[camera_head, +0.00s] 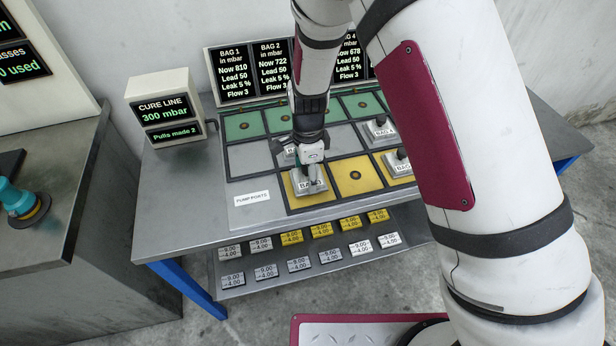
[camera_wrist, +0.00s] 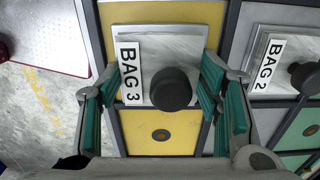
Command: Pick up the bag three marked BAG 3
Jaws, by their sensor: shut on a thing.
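Bag three (camera_head: 309,186), a grey block with a white BAG 3 label and a dark round knob, is at the front-left yellow cell (camera_head: 292,201) of the table grid. In the wrist view bag three (camera_wrist: 193,52) lies between my teal finger pads, its label upright along its left side. My gripper (camera_head: 312,166) comes down from above and is shut on bag three, with a pad at either side of it. I cannot tell whether the block rests on the cell or is slightly raised.
Bag 2 (camera_wrist: 280,60) stands in the neighbouring grey cell. More knobbed blocks stand at the right, one on grey (camera_head: 381,130) and one on yellow (camera_head: 398,164). The CURE LINE display (camera_head: 165,115) stands left, and readout screens (camera_head: 236,75) line the back. A lower shelf holds several small tags (camera_head: 298,264).

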